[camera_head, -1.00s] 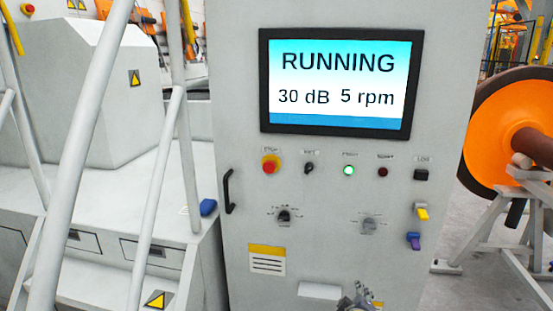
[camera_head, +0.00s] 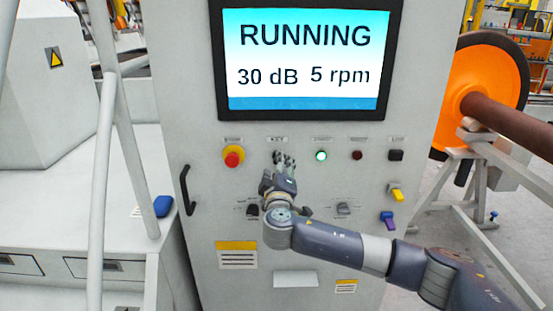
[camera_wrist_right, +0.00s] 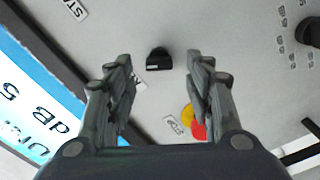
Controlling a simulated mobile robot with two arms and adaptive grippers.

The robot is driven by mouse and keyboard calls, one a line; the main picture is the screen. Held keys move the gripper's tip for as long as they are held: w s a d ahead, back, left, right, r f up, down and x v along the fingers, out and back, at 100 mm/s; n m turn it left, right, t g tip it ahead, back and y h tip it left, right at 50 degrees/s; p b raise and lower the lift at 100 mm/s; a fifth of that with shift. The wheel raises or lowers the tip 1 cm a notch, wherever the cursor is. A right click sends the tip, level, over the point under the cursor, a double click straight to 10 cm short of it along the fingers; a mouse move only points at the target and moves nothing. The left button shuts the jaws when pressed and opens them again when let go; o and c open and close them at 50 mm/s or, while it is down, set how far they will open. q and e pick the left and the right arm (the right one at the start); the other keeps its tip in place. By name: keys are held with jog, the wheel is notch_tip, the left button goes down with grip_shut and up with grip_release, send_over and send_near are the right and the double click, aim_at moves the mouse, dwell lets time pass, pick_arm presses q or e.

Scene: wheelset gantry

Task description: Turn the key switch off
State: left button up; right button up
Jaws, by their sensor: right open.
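The key switch is a small black knob (camera_wrist_right: 158,60) on the grey panel, with a "KEY" label beside it in the right wrist view. In the head view my right gripper covers it, below the KEY label (camera_head: 278,139). My right gripper (camera_head: 284,161) is raised in front of the panel at the height of the button row. It is open and empty, and in the right wrist view its two fingers (camera_wrist_right: 158,76) stand apart on either side of the key switch, which shows between and beyond the tips. My left gripper is not in view.
The screen (camera_head: 303,58) reads "RUNNING, 30 dB, 5 rpm". A red stop button (camera_head: 234,156) is just left of my right gripper. A lit green light (camera_head: 321,156), a dark red button (camera_head: 357,155) and a black switch (camera_head: 395,155) lie to the right. Rotary knobs (camera_head: 343,209) sit below.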

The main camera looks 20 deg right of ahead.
jog(key=x, duration=0.4)
jog(key=shift+p, duration=0.35)
jog(key=shift+c, duration=0.8)
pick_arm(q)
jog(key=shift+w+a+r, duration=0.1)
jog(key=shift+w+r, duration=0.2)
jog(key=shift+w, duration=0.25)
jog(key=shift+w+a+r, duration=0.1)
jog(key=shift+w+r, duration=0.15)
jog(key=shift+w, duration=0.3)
pick_arm(e)
jog(key=c, duration=0.9)
